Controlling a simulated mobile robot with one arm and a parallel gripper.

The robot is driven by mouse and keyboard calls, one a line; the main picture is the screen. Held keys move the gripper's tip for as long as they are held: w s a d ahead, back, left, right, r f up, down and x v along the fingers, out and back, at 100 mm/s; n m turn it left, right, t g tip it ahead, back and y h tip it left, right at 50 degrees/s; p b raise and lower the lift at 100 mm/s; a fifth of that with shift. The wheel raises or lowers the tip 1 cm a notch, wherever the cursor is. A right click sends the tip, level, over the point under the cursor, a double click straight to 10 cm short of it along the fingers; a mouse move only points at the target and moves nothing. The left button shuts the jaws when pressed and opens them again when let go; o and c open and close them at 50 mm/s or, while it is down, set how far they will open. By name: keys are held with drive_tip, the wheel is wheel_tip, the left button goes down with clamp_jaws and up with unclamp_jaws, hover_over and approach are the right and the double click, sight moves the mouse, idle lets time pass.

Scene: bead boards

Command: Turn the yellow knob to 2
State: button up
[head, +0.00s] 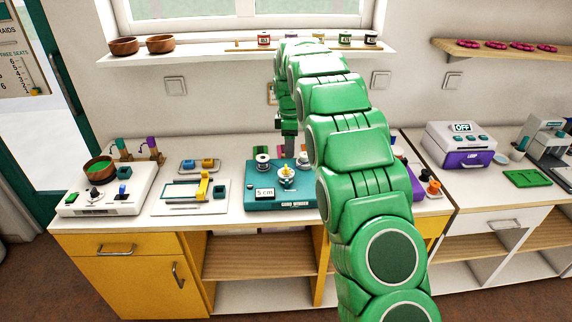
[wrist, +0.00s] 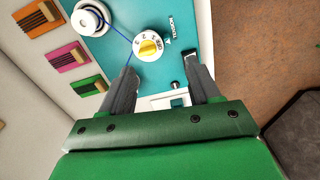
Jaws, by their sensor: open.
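The yellow knob (wrist: 149,46) sits on a white round dial with small dark numbers, on a teal panel (wrist: 178,14), in the wrist view. The setting it points to is too small to tell. In the head view the teal box (head: 256,203) stands on the counter, with the knob (head: 286,171) on its top. My gripper (wrist: 160,66) is open and empty. Its two dark fingers point toward the panel, one on each side below the knob, apart from it. In the head view my gripper (head: 289,148) hangs over the back of the box.
A white spool (wrist: 88,20) with blue cord stands left of the knob. A white board with a yellow lever (head: 202,188) stands to the left. A purple-fronted white machine (head: 460,145) stands to the right.

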sight(286, 166)
drive_tip(key=w+f, duration=0.1)
drive_tip(key=w+a+f+n, duration=0.1)
drive_tip(key=shift+w+f, duration=0.1)
drive_tip(key=shift+w, duration=0.2)
drive_tip(key=shift+f, duration=3.95)
drive_tip(key=shift+c, duration=0.2)
drive_tip(key=c, duration=1)
